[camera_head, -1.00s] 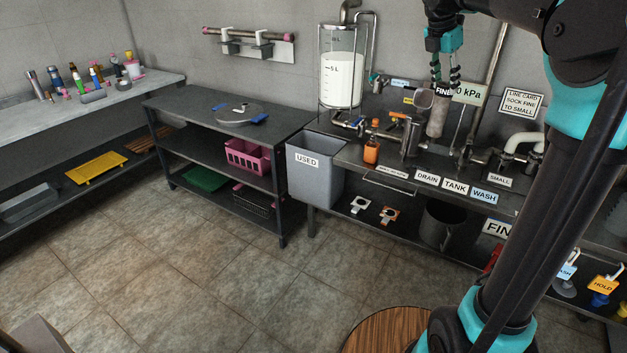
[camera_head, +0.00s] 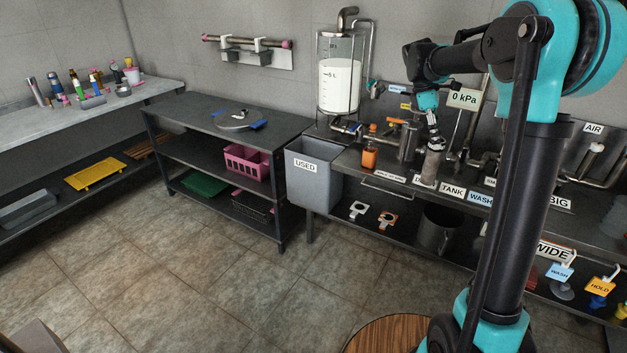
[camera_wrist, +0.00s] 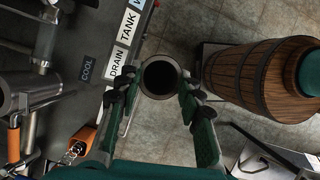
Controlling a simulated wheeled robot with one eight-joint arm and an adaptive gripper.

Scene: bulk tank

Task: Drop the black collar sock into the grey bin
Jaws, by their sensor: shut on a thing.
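My gripper (camera_head: 434,143) is shut on the sock, a grey mesh-like cylinder (camera_head: 431,168) hanging roughly upright. In the wrist view its dark, round open end (camera_wrist: 160,77) sits between my two fingers (camera_wrist: 157,95). The held sock is in front of the bench's front edge or over it, covering part of the DRAIN label; I cannot tell the exact depth. The grey bin (camera_head: 316,190), labelled USED, is left of my gripper at the bench's left end. Its top is open, and my gripper is apart from it.
A clear tank (camera_head: 341,85) of white liquid rises behind. A dark shelf unit (camera_head: 215,126) is left of the bin. A wooden barrel (camera_wrist: 262,80) shows in the wrist view.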

